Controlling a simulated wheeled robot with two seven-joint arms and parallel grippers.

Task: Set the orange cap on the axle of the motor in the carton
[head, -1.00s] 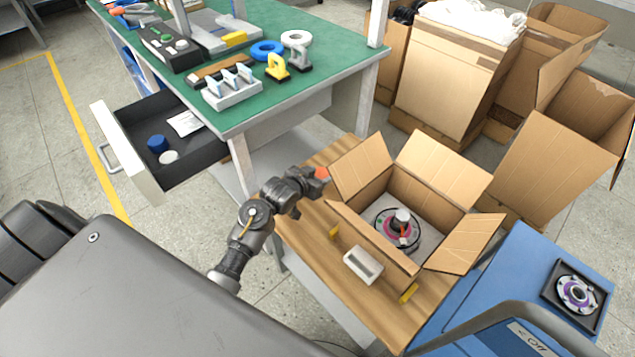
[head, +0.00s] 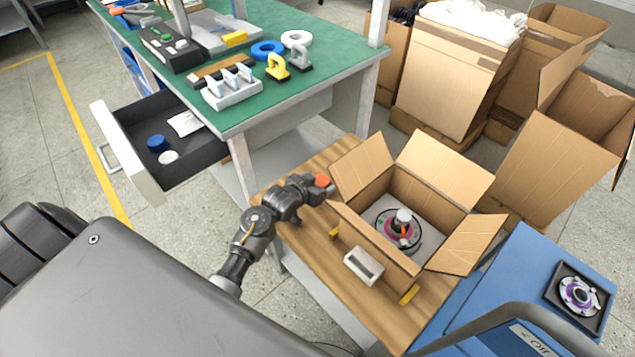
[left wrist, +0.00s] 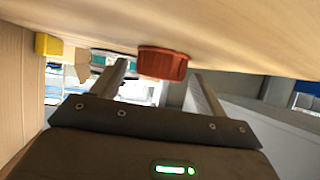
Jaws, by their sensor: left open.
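The orange cap (head: 322,180) stands on the wooden table, left of the open carton (head: 374,236). My left gripper (head: 316,191) is at the cap in the head view and partly covers it. In the left wrist view, which looks tilted over, the cap (left wrist: 163,63) shows between the two spread fingers (left wrist: 160,75), against the wood. The fingers are open; I cannot tell whether either touches the cap. The motor (head: 400,230) lies inside the carton, with a pale axle part (head: 403,216) upright on top. My right gripper is not in view.
A small white tray (head: 363,266) and yellow blocks (head: 334,232) are on the wooden table (head: 320,290) before the carton. The carton's flaps stand spread outward. A green workbench (head: 330,40) with an open drawer (head: 130,160) is behind on the left.

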